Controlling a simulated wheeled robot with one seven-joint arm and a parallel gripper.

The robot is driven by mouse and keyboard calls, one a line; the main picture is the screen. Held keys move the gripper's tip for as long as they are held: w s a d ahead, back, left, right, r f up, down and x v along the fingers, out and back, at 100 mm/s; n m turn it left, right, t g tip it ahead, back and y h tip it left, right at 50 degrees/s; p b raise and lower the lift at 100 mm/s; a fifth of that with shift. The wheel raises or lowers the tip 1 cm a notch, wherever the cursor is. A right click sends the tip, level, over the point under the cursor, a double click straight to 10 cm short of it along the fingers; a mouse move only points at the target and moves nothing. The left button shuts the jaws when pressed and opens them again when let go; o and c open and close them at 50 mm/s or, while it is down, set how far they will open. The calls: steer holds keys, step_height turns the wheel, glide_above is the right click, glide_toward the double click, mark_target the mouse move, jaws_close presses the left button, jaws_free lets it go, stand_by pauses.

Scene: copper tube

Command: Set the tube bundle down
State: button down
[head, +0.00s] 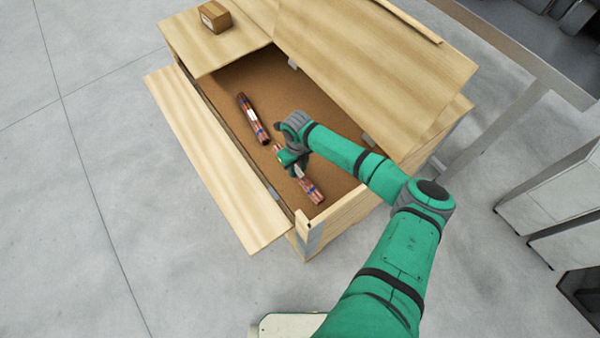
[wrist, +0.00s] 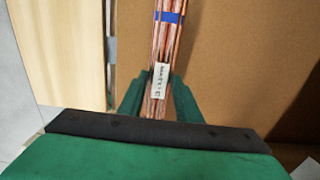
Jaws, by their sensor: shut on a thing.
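The tube bundle (head: 312,190) is a set of copper-coloured tubes with blue bands and a white label. My gripper (head: 293,160) is shut on it near the middle, inside the open wooden crate (head: 215,125). In the wrist view the bundle (wrist: 166,40) runs up between the two green fingers (wrist: 158,95), its label just at the fingertips. I cannot tell whether the bundle touches the crate floor. A second, similar bundle (head: 253,119) lies on the brown crate floor to the left of the held one.
A light wood flap (head: 215,160) hangs open along the crate's left side. Lid panels (head: 375,65) cover the right and back. A small brown box (head: 215,16) sits on the back panel. Brown floor (head: 250,75) is free behind the bundles.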

mark_target(300, 171)
steer(key=shift+d+f, duration=0.2)
steer(key=shift+s+d+f, duration=0.15)
steer(key=shift+f, duration=1.6)
steer(key=c, duration=1.3)
jaws_free()
steer(key=shift+f, duration=0.1)
